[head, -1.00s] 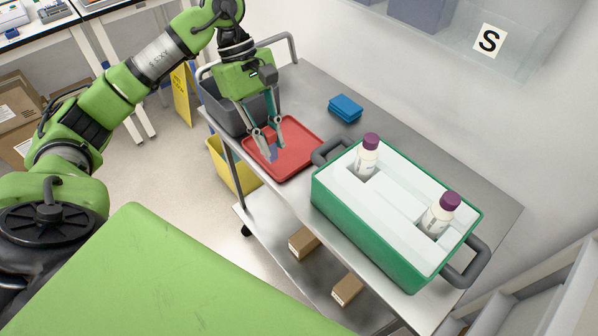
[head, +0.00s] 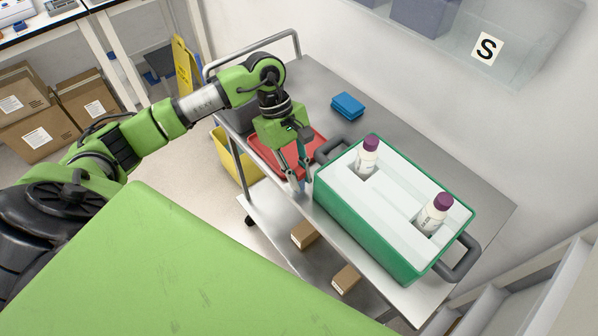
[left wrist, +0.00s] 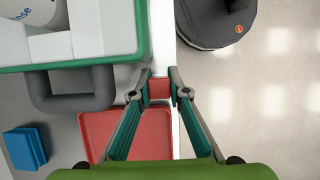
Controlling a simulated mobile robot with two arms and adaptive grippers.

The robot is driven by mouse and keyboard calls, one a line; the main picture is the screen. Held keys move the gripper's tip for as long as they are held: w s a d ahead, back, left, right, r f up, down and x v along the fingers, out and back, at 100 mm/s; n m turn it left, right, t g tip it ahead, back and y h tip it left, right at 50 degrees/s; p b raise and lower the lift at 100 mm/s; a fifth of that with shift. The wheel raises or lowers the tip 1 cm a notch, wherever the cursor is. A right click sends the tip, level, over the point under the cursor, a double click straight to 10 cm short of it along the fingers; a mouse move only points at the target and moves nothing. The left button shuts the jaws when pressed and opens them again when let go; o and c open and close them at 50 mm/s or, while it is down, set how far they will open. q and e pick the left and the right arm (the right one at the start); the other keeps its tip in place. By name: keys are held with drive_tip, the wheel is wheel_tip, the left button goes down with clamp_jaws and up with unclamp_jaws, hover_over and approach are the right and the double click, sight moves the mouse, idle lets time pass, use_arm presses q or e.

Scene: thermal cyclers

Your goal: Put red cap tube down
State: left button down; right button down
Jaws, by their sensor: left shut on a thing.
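My left gripper (head: 299,186) is over the near edge of the metal cart, between the red tray and the green box. In the left wrist view its fingertips (left wrist: 160,91) are closed on a small red piece, the red cap tube (left wrist: 160,87). Only its red top shows there; the rest is hidden. In the head view the tube is too small to make out. The red tray (head: 264,160) lies flat on the cart, partly hidden by my gripper; it also shows in the left wrist view (left wrist: 96,125). My right gripper is not in view.
A green box (head: 355,236) with a white insert holds two purple-capped bottles (head: 368,155), (head: 433,213); its grey handle (head: 327,146) is close to my gripper. A blue block (head: 347,105) lies on the cart (head: 395,117). Small cardboard boxes (head: 304,235) sit on the lower shelf.

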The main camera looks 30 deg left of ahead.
use_arm(q)
drive_tip(key=shift+f, duration=0.1)
drive_tip(key=shift+f+b, duration=0.1)
drive_tip(key=shift+b, duration=0.2)
drive_tip(key=c, duration=1.9)
unclamp_jaws()
